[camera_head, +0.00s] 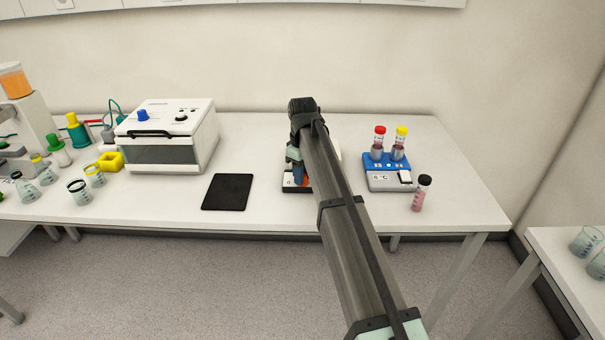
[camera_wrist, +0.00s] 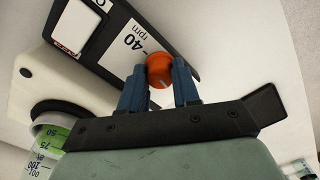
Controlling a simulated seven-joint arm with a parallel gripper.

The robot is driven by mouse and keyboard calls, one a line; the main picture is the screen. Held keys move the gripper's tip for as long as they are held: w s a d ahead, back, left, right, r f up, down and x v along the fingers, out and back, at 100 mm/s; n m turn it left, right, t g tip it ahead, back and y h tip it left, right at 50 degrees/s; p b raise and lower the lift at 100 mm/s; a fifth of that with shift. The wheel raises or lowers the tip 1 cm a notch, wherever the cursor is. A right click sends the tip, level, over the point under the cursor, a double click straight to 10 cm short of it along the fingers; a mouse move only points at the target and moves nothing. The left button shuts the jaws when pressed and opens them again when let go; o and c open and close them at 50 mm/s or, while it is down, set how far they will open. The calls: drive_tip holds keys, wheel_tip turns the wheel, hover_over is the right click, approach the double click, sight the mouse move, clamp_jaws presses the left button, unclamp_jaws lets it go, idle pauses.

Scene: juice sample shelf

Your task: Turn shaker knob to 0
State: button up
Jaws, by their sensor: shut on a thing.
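The shaker's orange knob (camera_wrist: 158,67) sits on a dark front panel in the wrist view. Beside it, a white label (camera_wrist: 137,46) reads 40 rpm. A pale line shows on the knob; its exact setting is unclear. My gripper (camera_wrist: 160,82) has its two blue fingers on either side of the knob and is shut on it. In the head view, the shaker (camera_head: 290,188) is mostly hidden behind my arm, with only parts of its base showing. A bit of orange (camera_head: 306,181) shows beside a blue finger.
A black pad (camera_head: 227,191) lies left of the shaker, and a white box-shaped device (camera_head: 168,137) stands further left. A blue-topped device (camera_head: 387,171) with two capped tubes and a loose black-capped vial (camera_head: 421,193) stand right. A vessel with green contents (camera_wrist: 75,128) is near my gripper.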

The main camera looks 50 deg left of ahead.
drive_tip(key=shift+n, duration=0.9)
drive_tip(key=o, duration=1.1)
drive_tip(key=shift+c, duration=0.2)
wheel_tip(320, 180, up, 14)
drive_tip(key=shift+f, duration=0.1)
